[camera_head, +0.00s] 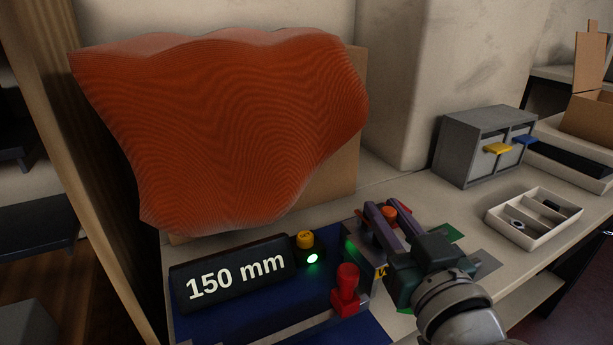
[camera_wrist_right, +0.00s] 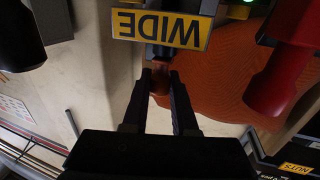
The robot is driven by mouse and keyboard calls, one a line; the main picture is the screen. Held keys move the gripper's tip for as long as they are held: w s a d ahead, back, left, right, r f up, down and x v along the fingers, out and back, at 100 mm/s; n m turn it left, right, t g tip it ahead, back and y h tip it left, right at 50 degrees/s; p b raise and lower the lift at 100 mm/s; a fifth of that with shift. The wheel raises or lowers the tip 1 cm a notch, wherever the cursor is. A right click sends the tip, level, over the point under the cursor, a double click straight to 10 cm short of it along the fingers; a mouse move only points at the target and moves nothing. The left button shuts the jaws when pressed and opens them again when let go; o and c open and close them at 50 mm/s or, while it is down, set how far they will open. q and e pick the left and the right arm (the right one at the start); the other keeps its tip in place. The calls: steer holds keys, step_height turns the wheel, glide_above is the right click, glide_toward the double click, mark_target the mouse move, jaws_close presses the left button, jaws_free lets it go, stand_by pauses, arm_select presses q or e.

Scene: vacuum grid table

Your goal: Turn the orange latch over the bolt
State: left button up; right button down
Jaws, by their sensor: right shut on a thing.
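My right gripper (camera_head: 384,208) reaches in from the lower right over the fixture on the blue mat. Its two dark fingers are closed about the orange latch (camera_head: 389,213), of which a rounded orange part shows between the fingertips. In the right wrist view, my right gripper (camera_wrist_right: 161,80) has the orange-brown latch (camera_wrist_right: 160,76) between its fingers, just below the yellow "WIDE" label. The bolt cannot be made out; the fingers and fixture may hide it. My left gripper is not in view.
A red handle (camera_head: 346,286) stands close left of the gripper. A yellow-topped knob (camera_head: 305,239) with a lit green lamp is beside the "150 mm" display (camera_head: 232,273). A rippled orange sheet (camera_head: 230,125) looms behind. Right lie a grey drawer unit (camera_head: 467,150) and a white tray (camera_head: 512,236).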

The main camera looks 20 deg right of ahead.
stand_by(0.4)
steer(key=c, duration=0.7)
jaws_free()
steer(key=s, duration=0.3)
steer(key=s+a+p, duration=0.1)
steer(key=s, duration=0.2)
steer(key=s+a, duration=0.1)
steer(key=s, duration=0.2)
steer(key=shift+s, duration=0.4)
steer(key=shift+p, duration=0.3)
